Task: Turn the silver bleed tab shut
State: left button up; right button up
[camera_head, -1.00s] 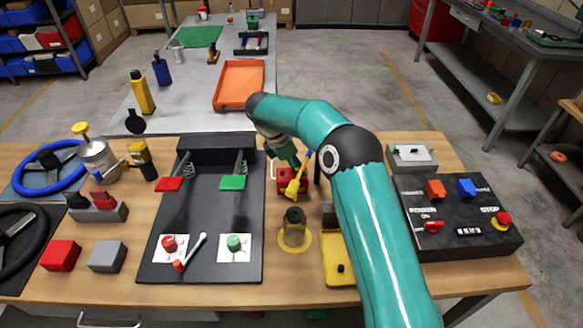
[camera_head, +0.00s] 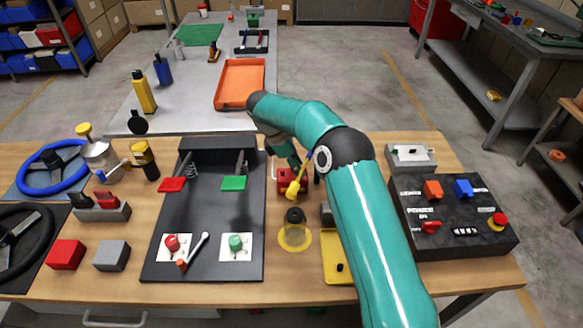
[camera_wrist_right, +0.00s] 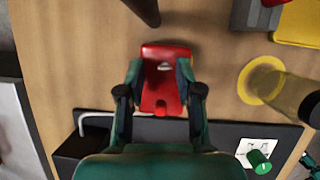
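A red caliper-like body (camera_wrist_right: 160,95) lies on the wooden table, and in the head view (camera_head: 287,182) it sits right of the black pedal board. A small silver tab (camera_wrist_right: 165,67) shows on its upper part in the right wrist view. My right gripper (camera_wrist_right: 159,72) is over the red body, with its fingers apart on either side of it. The silver tab lies between the fingers, and I see no finger closed on it. The tab cannot be made out in the head view, where my right arm partly hides the area. My left gripper is not in view.
The black pedal board (camera_head: 208,210) is left of the red body. A yellow-handled tool (camera_head: 297,186) is close by, and a clear bottle (camera_head: 295,228) on a yellow ring stands nearer. A control box (camera_head: 455,215) is at the right.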

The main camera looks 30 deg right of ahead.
jog(key=shift+a, duration=0.1)
jog(key=v, duration=1.1)
jog(key=shift+r, duration=0.4)
jog(key=shift+a, duration=0.1)
